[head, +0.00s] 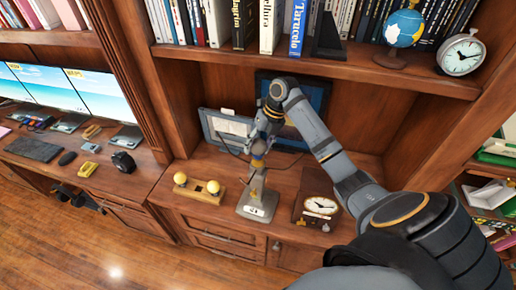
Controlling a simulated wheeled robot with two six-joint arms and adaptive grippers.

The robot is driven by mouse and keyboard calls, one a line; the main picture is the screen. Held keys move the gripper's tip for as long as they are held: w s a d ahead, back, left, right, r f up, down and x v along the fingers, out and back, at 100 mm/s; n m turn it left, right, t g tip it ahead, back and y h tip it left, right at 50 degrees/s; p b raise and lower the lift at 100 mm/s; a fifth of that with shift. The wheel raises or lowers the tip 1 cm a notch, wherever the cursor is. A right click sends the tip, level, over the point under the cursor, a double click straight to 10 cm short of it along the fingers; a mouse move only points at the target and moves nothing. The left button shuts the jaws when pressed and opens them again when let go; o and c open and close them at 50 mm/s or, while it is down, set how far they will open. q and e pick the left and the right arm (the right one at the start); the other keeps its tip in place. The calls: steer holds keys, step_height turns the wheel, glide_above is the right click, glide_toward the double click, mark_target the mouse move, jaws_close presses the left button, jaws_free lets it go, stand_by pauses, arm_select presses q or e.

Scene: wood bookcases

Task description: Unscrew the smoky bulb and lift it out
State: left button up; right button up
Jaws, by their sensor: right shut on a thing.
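A grey lamp stand (257,203) with a flat base stands on the wooden cabinet top, below the shelf. My right gripper (259,152) reaches in from the right and points down at the top of this stand. It is shut on the smoky bulb there, which the fingers mostly hide. I cannot tell whether the bulb is still seated in its socket. A wooden holder (202,194) with two pale yellow round bulbs lies left of the lamp. My left gripper is not in view.
A boxed clock (320,206) stands close to the right of the lamp. Framed pictures (228,127) lean behind it. A shelf (330,68) with books, a globe (404,29) and a round clock (461,55) overhangs the back. Monitors (98,92) stand on the left desk.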

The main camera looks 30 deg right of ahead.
stand_by(0.6)
steer(key=o, duration=1)
